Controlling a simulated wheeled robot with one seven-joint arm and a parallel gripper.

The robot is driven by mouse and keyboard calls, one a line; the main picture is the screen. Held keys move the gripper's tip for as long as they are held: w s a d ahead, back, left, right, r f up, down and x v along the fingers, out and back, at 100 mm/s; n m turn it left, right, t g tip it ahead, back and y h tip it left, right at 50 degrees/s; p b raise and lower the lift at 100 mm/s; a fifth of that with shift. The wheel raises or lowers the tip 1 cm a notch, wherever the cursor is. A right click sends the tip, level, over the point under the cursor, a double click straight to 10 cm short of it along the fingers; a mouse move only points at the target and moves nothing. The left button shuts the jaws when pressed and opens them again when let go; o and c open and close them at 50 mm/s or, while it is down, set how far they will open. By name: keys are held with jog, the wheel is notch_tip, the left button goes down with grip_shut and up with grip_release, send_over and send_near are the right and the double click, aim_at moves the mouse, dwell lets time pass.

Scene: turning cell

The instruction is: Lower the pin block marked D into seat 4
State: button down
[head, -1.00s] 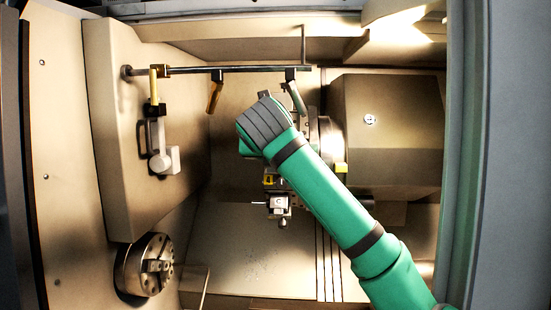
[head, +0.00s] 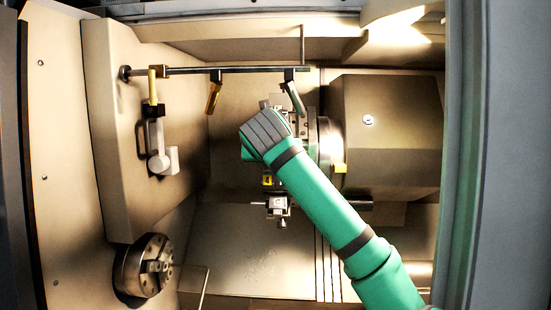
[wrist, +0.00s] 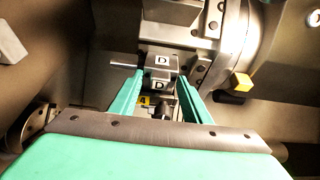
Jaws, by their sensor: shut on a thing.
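My gripper (wrist: 161,82) has its two green fingers on either side of a grey metal block marked D (wrist: 159,73), and it is shut on it. Two white D labels show on the block, one above the other in the wrist view. A thin pin (wrist: 124,65) sticks out to the left. A yellow label with a 4 (wrist: 144,100) lies just below the block in the wrist view; it also shows in the head view (head: 267,180). The seat's opening is hidden, so I cannot tell whether the block touches it. In the head view my arm hides the fingers.
A large turret housing (head: 385,135) stands to the right, with a yellow block (wrist: 241,81) beside the disc. A chuck (head: 148,265) is at the lower left. A rail (head: 235,69) with hanging handles crosses above. Open floor (head: 250,255) lies below the tooling.

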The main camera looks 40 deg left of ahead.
jog(key=shift+s+d+f, duration=0.1)
jog(key=shift+f, duration=0.4)
dwell(0.9)
jog(key=c, duration=1.1)
grip_release()
jog(key=shift+o, duration=1)
jog(key=shift+f, duration=0.2)
jog(key=v, duration=1.1)
